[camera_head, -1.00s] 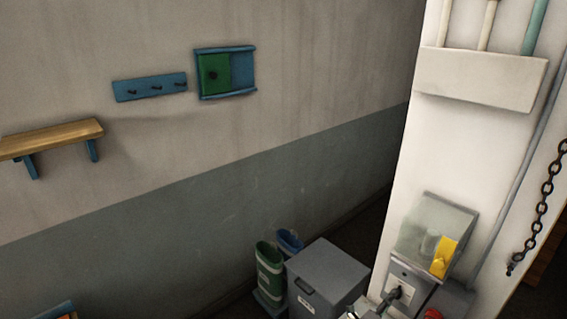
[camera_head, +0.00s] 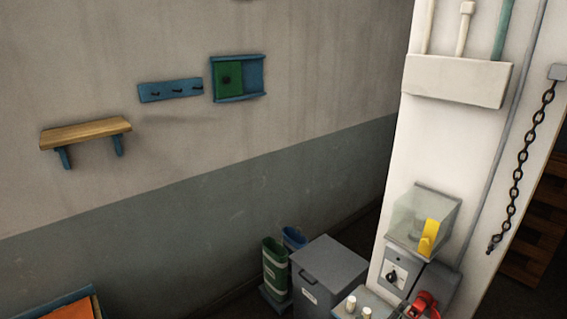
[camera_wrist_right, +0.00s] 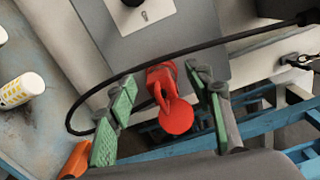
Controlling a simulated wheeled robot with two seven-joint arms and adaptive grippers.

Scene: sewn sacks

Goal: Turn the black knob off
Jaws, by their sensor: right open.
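The black knob (camera_head: 391,276) sits on a pale plate on the grey box under the clear raised cover (camera_head: 421,218), on the white column. Its pointing direction is too small to tell. In the right wrist view the knob (camera_wrist_right: 132,2) is cut by the top edge. My right gripper (camera_wrist_right: 162,82) is open, its green-padded fingers on either side of a red round-ended part (camera_wrist_right: 176,115) and apart from the knob. I cannot tell whether the fingers touch the red part. The red part also shows at the bottom of the head view (camera_head: 425,302). My left gripper is not in view.
A yellow tag (camera_head: 429,238) hangs at the clear cover. A grey bin (camera_head: 330,270) and green and blue containers stand left of the column. A chain (camera_head: 519,160) hangs at the right. White-topped bottles stand below the box.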

